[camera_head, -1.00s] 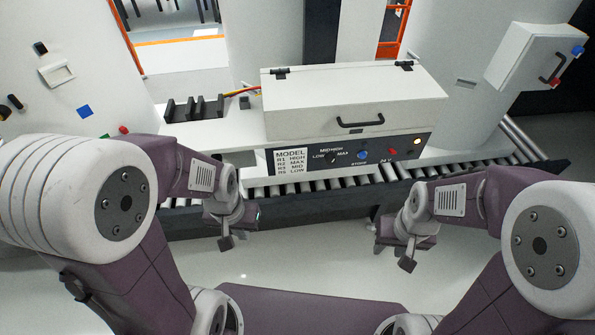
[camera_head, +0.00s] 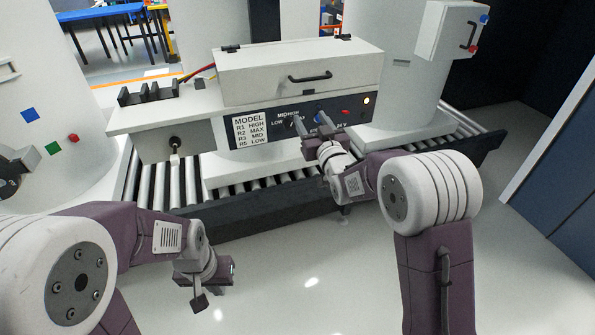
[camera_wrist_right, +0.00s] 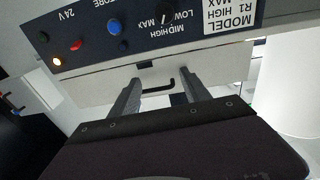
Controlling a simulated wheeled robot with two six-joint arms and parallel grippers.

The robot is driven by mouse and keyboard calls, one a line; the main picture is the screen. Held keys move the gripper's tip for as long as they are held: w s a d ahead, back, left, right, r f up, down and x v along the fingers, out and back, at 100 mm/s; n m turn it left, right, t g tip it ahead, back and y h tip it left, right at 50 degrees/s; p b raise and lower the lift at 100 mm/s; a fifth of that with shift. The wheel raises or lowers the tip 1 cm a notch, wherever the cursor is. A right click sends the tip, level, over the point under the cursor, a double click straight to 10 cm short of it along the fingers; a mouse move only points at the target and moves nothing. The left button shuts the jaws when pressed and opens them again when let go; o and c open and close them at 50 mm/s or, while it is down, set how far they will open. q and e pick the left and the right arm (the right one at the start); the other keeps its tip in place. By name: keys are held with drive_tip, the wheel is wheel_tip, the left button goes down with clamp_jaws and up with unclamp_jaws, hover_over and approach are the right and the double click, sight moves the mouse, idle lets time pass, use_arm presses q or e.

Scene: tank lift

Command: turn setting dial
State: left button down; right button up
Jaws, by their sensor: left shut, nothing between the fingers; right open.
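The setting dial (camera_head: 290,124) is a small dark knob on the box's dark front panel, ringed by LOW, MID, HIGH and MAX labels. In the right wrist view the dial (camera_wrist_right: 172,17) appears upside down near the top, its pointer direction unclear. My right gripper (camera_head: 310,119) is open in front of the panel, fingers pointing at it, just right of the dial. Its fingers (camera_wrist_right: 158,90) show empty in the wrist view; contact with the panel cannot be told. My left gripper (camera_head: 207,283) is shut and empty, low at the left over the floor.
A model chart (camera_head: 250,130) is left of the dial. The lid has a black handle (camera_head: 310,78). A roller conveyor (camera_head: 190,188) runs below the box.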

drive_tip(key=b, duration=0.2)
approach(290, 127)
use_arm(q)
drive_tip(key=f, duration=0.2)
drive_tip(key=f+p, duration=0.1)
drive_tip(key=shift+w+f, duration=0.2)
drive_tip(key=shift+f, duration=0.2)
use_arm(e)
drive_tip(key=shift+g, duration=0.4)
drive_tip(key=x, duration=0.8)
drive_tip(key=shift+w+r, duration=0.35)
drive_tip(key=shift+w, duration=0.05)
clamp_jaws()
drive_tip(key=shift+n, duration=0.3)
